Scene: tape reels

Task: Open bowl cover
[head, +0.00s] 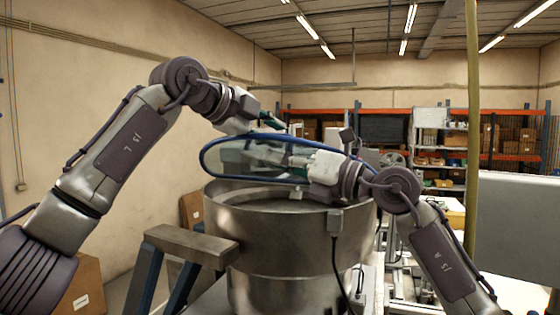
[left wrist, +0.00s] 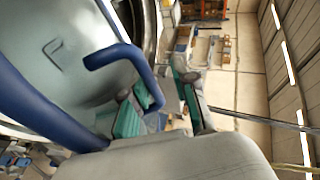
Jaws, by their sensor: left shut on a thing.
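The large round metal bowl (head: 285,222) stands in the middle of the head view. Its cover (head: 232,157), a see-through panel with a blue rim, is raised above the bowl's edge at the far side. In the left wrist view the cover (left wrist: 60,45) fills the left side, with its bent blue handle (left wrist: 122,54).
A metal bracket on blue legs (head: 190,243) stands left of the bowl. A small box with a black cable (head: 336,222) is on the bowl's front right side. A yellow post (head: 473,150) and a grey panel (head: 518,215) are at the right. Shelves line the back.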

